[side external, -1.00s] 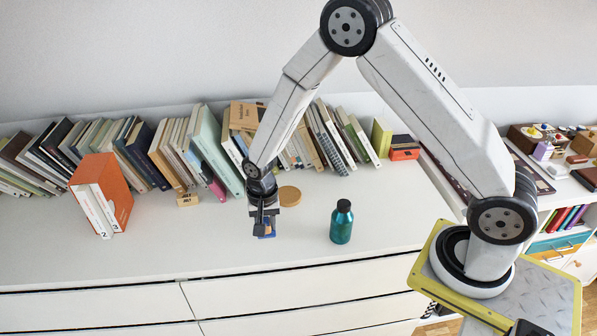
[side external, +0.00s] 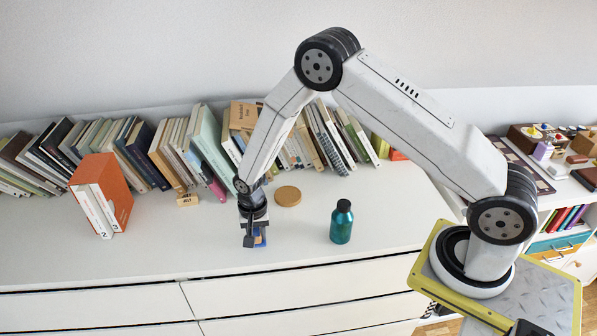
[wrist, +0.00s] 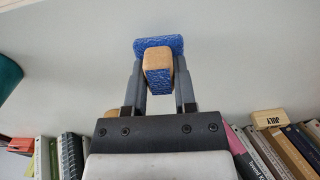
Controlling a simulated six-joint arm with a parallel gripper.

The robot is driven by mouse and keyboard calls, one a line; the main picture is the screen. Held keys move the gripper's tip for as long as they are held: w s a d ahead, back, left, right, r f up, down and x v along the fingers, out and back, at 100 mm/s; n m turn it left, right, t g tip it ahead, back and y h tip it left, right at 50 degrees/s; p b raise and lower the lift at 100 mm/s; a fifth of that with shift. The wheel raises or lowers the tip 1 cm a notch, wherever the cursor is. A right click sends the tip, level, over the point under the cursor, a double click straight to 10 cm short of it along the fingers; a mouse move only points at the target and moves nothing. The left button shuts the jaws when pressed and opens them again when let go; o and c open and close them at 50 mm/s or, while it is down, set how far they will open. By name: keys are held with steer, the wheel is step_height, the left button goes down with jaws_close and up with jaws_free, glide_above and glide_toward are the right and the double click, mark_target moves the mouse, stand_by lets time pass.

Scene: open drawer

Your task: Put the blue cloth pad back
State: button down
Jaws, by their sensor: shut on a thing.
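My gripper (side external: 254,243) is low over the front part of the white cabinet top, left of the teal bottle. It is shut on the blue cloth pad (side external: 260,237), which also shows in the wrist view (wrist: 172,43). The pad is textured blue, with a rounded wooden block (wrist: 157,58) between my fingers (wrist: 159,88). In the side view the fingers hide part of the pad. I cannot tell whether its underside touches the cabinet top.
A teal bottle (side external: 341,222) stands to the right and a round wooden disc (side external: 288,196) lies behind. An orange slipcase (side external: 118,190) stands at the left. Leaning books (side external: 207,142) line the back. White drawer fronts (side external: 240,297) lie below the front edge. The top between slipcase and gripper is clear.

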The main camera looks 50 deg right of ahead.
mark_target(257, 232)
steer(key=shift+f, duration=0.55)
steer(key=shift+f, duration=0.15)
steer(key=shift+c, duration=2.1)
jaws_free()
step_height(257, 232, up, 12)
steer(key=shift+r, duration=0.2)
